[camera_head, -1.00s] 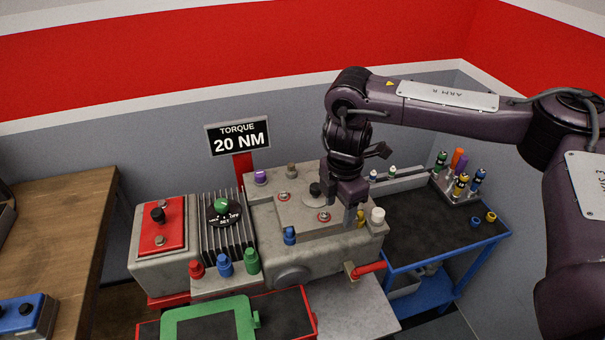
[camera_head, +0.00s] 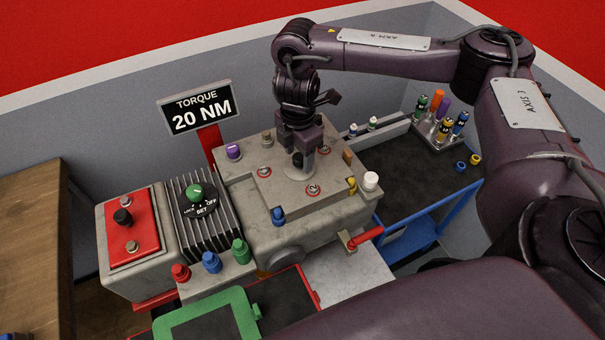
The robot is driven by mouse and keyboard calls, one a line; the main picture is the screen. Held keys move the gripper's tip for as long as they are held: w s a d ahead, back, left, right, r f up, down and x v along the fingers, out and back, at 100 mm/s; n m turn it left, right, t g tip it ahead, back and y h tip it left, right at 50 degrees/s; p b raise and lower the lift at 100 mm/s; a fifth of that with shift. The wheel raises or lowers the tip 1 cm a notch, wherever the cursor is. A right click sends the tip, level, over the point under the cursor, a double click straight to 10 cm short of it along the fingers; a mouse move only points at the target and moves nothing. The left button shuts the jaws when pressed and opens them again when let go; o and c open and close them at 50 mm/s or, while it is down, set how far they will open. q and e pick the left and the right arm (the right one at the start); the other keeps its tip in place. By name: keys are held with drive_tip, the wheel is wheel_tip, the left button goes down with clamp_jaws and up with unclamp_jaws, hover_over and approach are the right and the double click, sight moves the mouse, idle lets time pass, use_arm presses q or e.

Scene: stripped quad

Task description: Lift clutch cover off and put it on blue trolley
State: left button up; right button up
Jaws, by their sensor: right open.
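The clutch cover appears to be the grey raised plate (camera_head: 285,193) on top of the engine block, with numbered red-ringed spots and a round central seat. My right gripper (camera_head: 303,163) points down over the middle of this plate. Its jaws are open at the central knob, which they mostly hide; I cannot tell whether they touch it. The cover lies flat on the block. The blue trolley (camera_head: 455,210) stands to the right behind the block, with a dark top. My left gripper is not in view.
On the trolley, a rack (camera_head: 437,131) holds several coloured bits, with loose rings beside it. The front of its top is bare. Coloured plugs stand around the block. A red-handled lever (camera_head: 364,237) sticks out at its front right. A torque sign (camera_head: 200,110) stands behind.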

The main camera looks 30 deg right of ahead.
drive_tip(key=shift+f+p, duration=0.35)
drive_tip(key=shift+f, duration=0.25)
drive_tip(key=shift+w+f, duration=0.1)
drive_tip(key=shift+f, duration=0.45)
drive_tip(key=c, duration=0.4)
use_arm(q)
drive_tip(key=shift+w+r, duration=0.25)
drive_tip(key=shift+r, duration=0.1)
use_arm(e)
drive_tip(key=shift+r, duration=0.1)
clamp_jaws()
